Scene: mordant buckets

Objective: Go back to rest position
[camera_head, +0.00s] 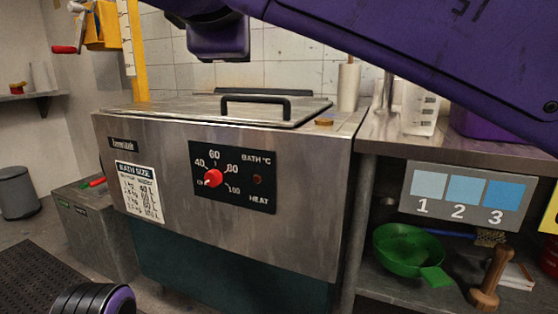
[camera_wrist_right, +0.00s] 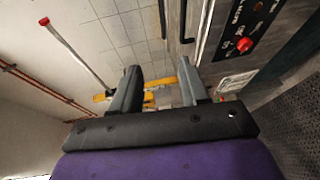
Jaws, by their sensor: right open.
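My right gripper (camera_wrist_right: 159,70) is open in the right wrist view, with its two grey fingers apart and nothing held between them. In the head view my purple right arm crosses the top from the right, and the gripper's fingers are out of the picture. A steel bath (camera_head: 130,128) stands below and in front of the arm. Its lid (camera_head: 185,107) lies on top, with a black handle (camera_head: 255,99). The red dial (camera_head: 213,178) on its front panel points to the lower left, near the low end of the scale.
At right, a steel bench (camera_head: 450,146) has a lower shelf with a green strainer (camera_head: 402,252) and a wooden pestle-like tool (camera_head: 491,278). A yellow post (camera_head: 137,50) rises behind the bath. A grey bin (camera_head: 17,192) stands far left. Floor at left is partly clear.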

